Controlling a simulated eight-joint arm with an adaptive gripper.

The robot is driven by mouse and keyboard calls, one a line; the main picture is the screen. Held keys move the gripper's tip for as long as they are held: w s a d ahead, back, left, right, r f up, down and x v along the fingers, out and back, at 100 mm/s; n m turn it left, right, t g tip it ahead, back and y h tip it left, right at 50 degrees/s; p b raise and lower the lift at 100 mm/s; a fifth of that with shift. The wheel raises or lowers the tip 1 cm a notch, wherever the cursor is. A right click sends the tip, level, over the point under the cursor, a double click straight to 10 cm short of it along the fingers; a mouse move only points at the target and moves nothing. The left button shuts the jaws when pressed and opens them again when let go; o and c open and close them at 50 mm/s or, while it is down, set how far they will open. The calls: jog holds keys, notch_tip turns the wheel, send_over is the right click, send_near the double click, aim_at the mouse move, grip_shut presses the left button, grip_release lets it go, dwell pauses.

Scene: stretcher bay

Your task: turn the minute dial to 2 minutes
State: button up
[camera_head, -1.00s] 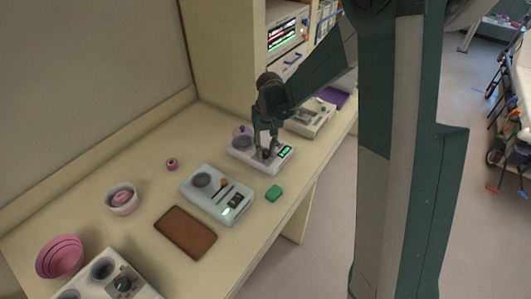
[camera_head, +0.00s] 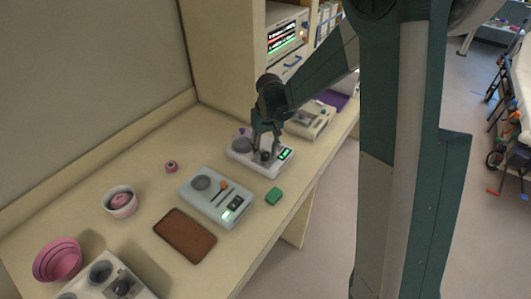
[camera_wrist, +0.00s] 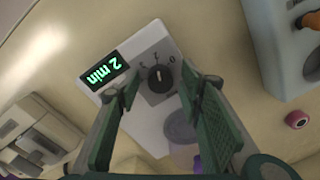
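The minute dial (camera_wrist: 160,79) is a round black knob with a white pointer line and printed marks around it. It sits on a white device (camera_wrist: 148,122), also seen in the head view (camera_head: 246,160). The device's green display (camera_wrist: 104,72) reads "2 min", upside down in the wrist view. My gripper (camera_wrist: 160,86) is open, with one green finger on each side of the dial. Gaps show between the fingers and the knob. In the head view my gripper (camera_head: 266,146) points down over the device and partly covers the dial.
A beige device (camera_head: 312,118) stands behind my gripper. Bare desk shows around the pink pots.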

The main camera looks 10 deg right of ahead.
aim_at(268, 155)
jog(key=shift+r, duration=0.1)
notch_tip(268, 155, up, 12)
jog(key=shift+d, duration=0.25)
dwell(0.7)
dwell(0.3)
jog(key=s+d+r+m+t+b, duration=0.15)
jog(key=s+r, duration=0.25)
jog(key=s, duration=0.4)
jog(key=s+d+r+n+t, duration=0.15)
jog(key=s+r, duration=0.25)
jog(key=s, duration=0.4)
jog(key=s+d+f+m+t+b, duration=0.1)
jog(key=s+t, duration=0.1)
jog(key=s, duration=0.6)
jog(key=s+d+f+m+t, duration=0.1)
jog(key=s+d+f+t, duration=0.1)
jog(key=s, duration=0.5)
jog(key=shift+s+d+h+b, duration=0.2)
jog(key=shift+s+h+b, duration=0.1)
jog(key=shift+s+b, duration=0.1)
